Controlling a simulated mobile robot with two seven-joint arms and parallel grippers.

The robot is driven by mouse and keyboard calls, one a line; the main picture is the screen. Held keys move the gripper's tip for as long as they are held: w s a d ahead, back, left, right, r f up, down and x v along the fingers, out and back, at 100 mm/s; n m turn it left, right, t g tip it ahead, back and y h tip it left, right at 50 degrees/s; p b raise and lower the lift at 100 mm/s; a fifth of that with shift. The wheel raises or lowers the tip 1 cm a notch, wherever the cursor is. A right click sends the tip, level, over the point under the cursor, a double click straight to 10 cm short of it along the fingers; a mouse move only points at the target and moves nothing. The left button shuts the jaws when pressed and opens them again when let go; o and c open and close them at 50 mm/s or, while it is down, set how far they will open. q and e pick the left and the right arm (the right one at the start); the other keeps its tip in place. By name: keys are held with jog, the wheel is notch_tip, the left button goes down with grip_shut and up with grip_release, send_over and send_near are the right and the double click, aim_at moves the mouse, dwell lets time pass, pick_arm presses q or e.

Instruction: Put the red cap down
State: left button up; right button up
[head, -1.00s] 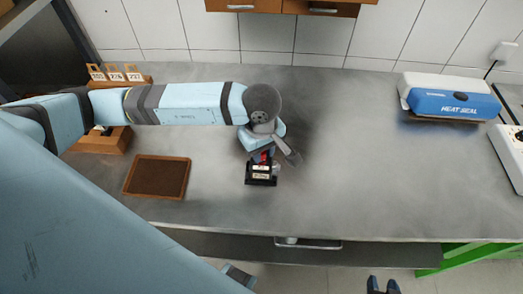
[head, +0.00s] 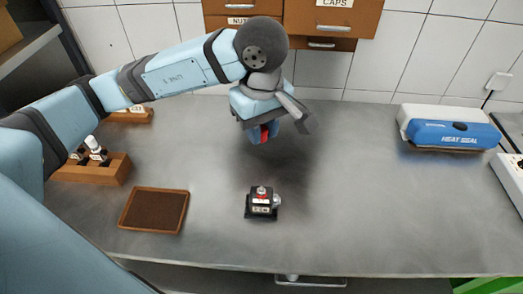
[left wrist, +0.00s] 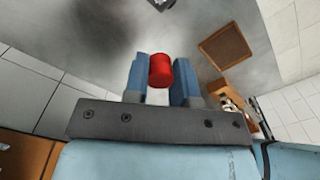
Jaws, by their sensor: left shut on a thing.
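My left gripper (head: 264,134) is shut on the red cap (left wrist: 160,70), which sits between its two blue fingers in the left wrist view. In the head view the gripper points down, raised above the bench, and only a little of the cap shows red between the fingers. The small black pump (head: 262,204) stands on the bench below and apart from the gripper. It has a white label, a silver fitting on its side and a little red near its top. My right gripper is not in view.
A brown tray (head: 154,210) lies empty on the grey bench (head: 350,190), left of the pump. A wooden rack (head: 110,172) with fittings stands at the left. A blue and white heat sealer (head: 450,132) is at the back right. Drawers (head: 333,18) hang at the back. The bench right of the pump is clear.

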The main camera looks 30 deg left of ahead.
pick_arm(q)
notch_tip(320, 180, up, 2)
jog(key=shift+w, duration=0.2)
jog(key=w+a+f+m+p, duration=0.3)
jog(key=w+f+m+p, duration=0.2)
jog(key=f+m+p, duration=0.2)
jog(key=m+p, duration=0.2)
jog(key=m, duration=0.2)
jog(key=shift+a+f+m, duration=0.15)
jog(key=shift+a+m, duration=0.05)
jog(key=shift+m, duration=0.2)
